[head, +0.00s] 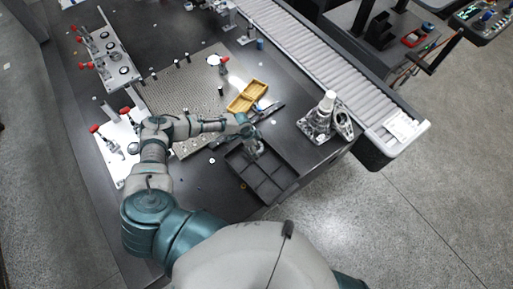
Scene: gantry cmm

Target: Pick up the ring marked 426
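No marking 426 can be read in the head view, so I cannot tell which part is the ring. Two small round parts lie on the dark table: a brass-coloured one (243,186) by the left edge of the black tray, and a pale one (212,160) farther left. My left gripper (256,151) points down over the far-left part of the black compartment tray (283,186). Its fingers are small and blend with the tray, so whether they are open or hold anything is unclear. My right gripper is out of view.
A metal fixture (320,117) stands right of the black tray. Red-handled clamps (95,128) line the left side. A roller conveyor (320,60) runs along the right.

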